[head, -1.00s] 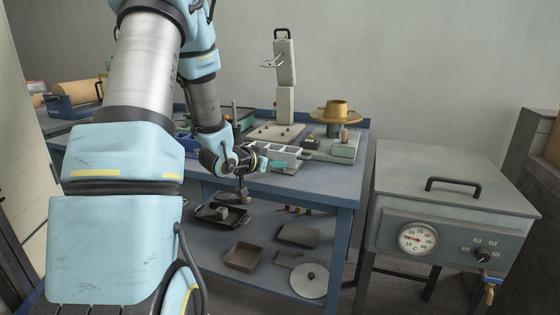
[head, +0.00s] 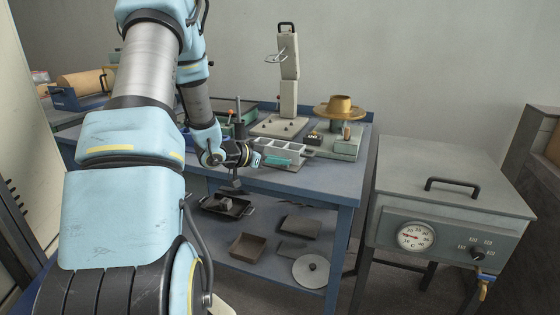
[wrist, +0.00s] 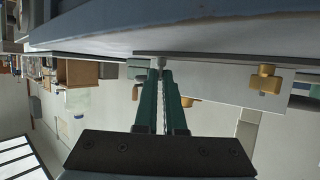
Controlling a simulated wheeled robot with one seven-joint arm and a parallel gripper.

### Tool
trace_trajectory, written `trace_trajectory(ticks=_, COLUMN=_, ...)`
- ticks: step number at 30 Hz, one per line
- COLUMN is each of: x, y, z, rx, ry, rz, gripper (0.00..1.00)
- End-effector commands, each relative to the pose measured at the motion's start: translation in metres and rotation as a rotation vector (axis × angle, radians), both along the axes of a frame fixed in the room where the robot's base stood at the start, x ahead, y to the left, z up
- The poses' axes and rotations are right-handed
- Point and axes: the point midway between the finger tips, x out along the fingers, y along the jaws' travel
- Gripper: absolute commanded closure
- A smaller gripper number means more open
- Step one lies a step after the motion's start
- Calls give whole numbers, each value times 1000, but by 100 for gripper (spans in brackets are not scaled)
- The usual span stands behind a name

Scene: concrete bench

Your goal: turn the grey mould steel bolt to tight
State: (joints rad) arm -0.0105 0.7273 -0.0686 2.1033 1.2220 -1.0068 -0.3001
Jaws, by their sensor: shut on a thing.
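The grey mould (head: 297,146) is an open box with several compartments near the front edge of the bench, in the head view. My gripper (head: 288,161) reaches its near side from the left, with teal fingers. In the wrist view my gripper (wrist: 158,70) has its fingertips close together on a small grey steel bolt (wrist: 155,62). The bolt is mostly hidden by the fingertips, and how tight it sits cannot be told. The bolt is too small to make out in the head view.
A brass-coloured knob (wrist: 265,82) sticks out to the right in the wrist view. Behind the mould stand a pale upright stand (head: 289,75) and a brass-topped device (head: 340,108). A grey cabinet with a dial (head: 415,237) stands right of the bench (head: 325,183).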

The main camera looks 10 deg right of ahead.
Motion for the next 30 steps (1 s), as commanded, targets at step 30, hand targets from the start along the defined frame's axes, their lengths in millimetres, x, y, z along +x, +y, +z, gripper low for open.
trace_trajectory(ticks=30, x=-37, y=75, z=36, rx=-1, ry=-2, rz=1, gripper=80)
